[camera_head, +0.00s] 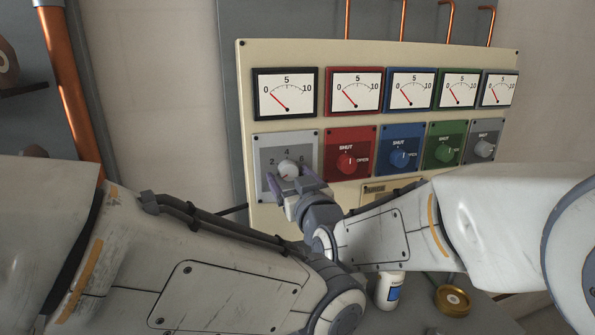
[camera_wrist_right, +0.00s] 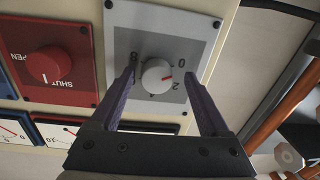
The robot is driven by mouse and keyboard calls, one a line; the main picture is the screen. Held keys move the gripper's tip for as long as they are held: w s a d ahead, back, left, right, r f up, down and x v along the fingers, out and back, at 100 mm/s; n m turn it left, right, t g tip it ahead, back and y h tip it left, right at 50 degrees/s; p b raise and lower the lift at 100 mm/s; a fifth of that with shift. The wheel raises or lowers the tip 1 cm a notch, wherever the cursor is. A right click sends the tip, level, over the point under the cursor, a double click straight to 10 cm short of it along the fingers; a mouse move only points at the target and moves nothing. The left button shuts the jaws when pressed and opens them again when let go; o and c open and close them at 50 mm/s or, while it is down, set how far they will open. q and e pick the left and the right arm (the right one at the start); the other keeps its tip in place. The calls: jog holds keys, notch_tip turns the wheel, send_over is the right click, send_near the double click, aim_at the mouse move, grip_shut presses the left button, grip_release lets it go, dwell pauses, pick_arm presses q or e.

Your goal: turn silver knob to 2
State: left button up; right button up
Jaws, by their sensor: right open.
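The silver knob (camera_head: 289,170) sits on a square grey plate (camera_head: 264,150) marked with numbers, at the left end of the panel's lower row. My right gripper (camera_head: 291,186) is open in front of the knob. In the right wrist view its two purple fingers (camera_wrist_right: 160,82) stand on either side of the knob, with gaps visible. My left arm comes in from the left, but its gripper does not show.
Red (camera_head: 347,162), blue (camera_head: 399,158), green (camera_head: 443,152) and small grey (camera_head: 484,149) knobs continue the row to the right. Several dial gauges (camera_head: 285,94) line the row above. A white bottle (camera_head: 389,290) and a brass-coloured lid (camera_head: 453,300) stand below the panel.

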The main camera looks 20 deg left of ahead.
jog(key=shift+d, duration=0.1)
jog(key=shift+w+d, duration=0.1)
jog(key=shift+c, duration=1)
grip_shut()
jog(key=shift+f+m+b, duration=0.15)
jog(key=shift+m+b, duration=0.25)
jog(key=shift+b, duration=0.45)
jog(key=m+b, duration=0.7)
jog(key=b, duration=0.3)
jog(key=shift+f+m, duration=0.15)
jog(key=shift+m, duration=0.15)
jog(key=shift+r+m+t+b, duration=0.15)
jog(key=shift+m+t+b, duration=0.05)
jog(key=shift+m+b, duration=0.7)
jog(key=shift+r+m+t+b, duration=0.1)
jog(key=shift+m+t+b, duration=0.1)
jog(key=shift+m+b, duration=0.7)
